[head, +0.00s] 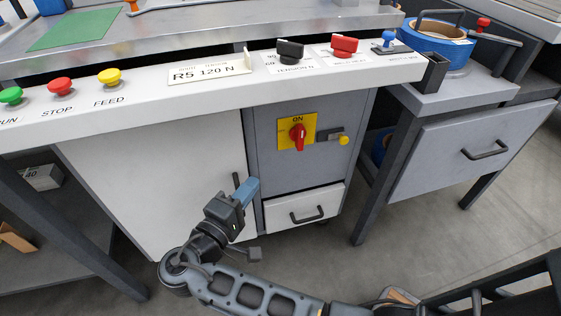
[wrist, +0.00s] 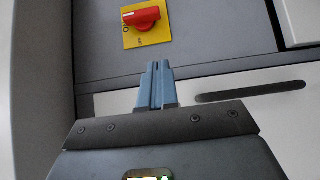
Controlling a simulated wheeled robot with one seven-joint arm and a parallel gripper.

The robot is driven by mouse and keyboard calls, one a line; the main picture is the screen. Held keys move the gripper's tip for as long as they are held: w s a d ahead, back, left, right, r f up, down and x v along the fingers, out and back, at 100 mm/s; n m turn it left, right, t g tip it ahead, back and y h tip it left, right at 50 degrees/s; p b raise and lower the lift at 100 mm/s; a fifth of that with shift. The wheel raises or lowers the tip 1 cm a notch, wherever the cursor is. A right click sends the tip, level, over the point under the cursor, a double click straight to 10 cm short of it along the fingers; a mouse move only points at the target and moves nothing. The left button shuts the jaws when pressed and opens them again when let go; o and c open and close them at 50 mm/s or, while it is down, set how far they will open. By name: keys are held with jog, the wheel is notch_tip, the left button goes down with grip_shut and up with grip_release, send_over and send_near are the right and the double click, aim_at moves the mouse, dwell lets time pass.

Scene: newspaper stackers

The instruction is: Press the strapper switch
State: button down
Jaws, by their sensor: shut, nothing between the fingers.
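A red rotary switch (head: 297,138) sits on a yellow plate marked ON, on the grey front panel of the strapper cabinet. It also shows in the wrist view (wrist: 143,17), at the top and left of centre. My gripper (head: 254,184) has blue fingers that are shut and empty. It is below and to the left of the switch in the head view. In the wrist view the fingertips (wrist: 159,65) point toward the panel, just below the yellow plate and apart from it.
A grey latch with a yellow knob (head: 343,140) is right of the switch. A white drawer (head: 306,206) with a dark handle is below. The white ledge (head: 215,90) above carries green, red and yellow buttons and dials. Another drawer unit (head: 480,150) stands to the right.

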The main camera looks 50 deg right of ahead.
jog(key=b, duration=0.2)
send_near(296, 146)
jog(key=w+d, duration=0.2)
jog(key=w, duration=0.1)
jog(key=shift+s+d+f+b, duration=0.15)
jog(key=shift+s+d, duration=0.15)
jog(key=shift+d, duration=0.3)
jog(key=shift+s+d+r+b, duration=0.1)
jog(key=shift+s+d, duration=0.2)
jog(key=shift+d, duration=0.35)
jog(key=shift+s+d+f+b, duration=0.15)
jog(key=shift+s+d, duration=0.15)
jog(key=shift+d, duration=0.3)
